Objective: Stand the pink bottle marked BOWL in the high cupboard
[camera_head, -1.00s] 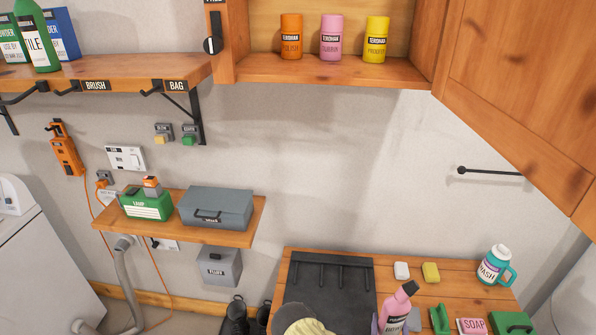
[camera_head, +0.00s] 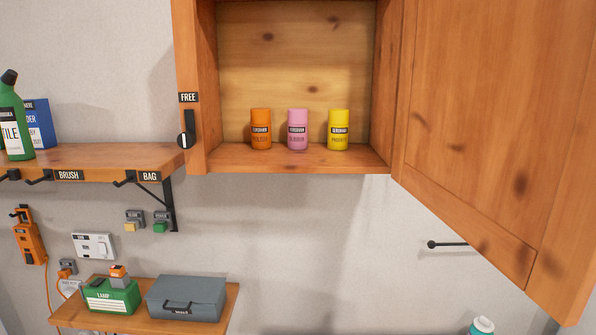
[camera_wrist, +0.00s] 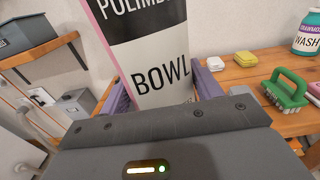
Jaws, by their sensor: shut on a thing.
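The pink bottle marked BOWL (camera_wrist: 155,55) fills the top middle of the wrist view, with its black and white label towards the camera. My gripper (camera_wrist: 160,100) is shut on it, with purple fingers on both sides. The bottle's top is out of that view, and neither bottle nor gripper shows in the head view. The high cupboard (camera_head: 300,163) is open in the head view, its door (camera_head: 490,130) swung out to the right. On its floor stand an orange can (camera_head: 261,130), a pink can (camera_head: 298,130) and a yellow can (camera_head: 339,130).
Cupboard floor shows free room left and right of the cans. A wooden shelf (camera_head: 90,160) holds a green bottle (camera_head: 12,120) at left. In the wrist view, a workbench (camera_wrist: 235,75) bears a green brush (camera_wrist: 288,88), a WASH bottle (camera_wrist: 308,40) and two sponges.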

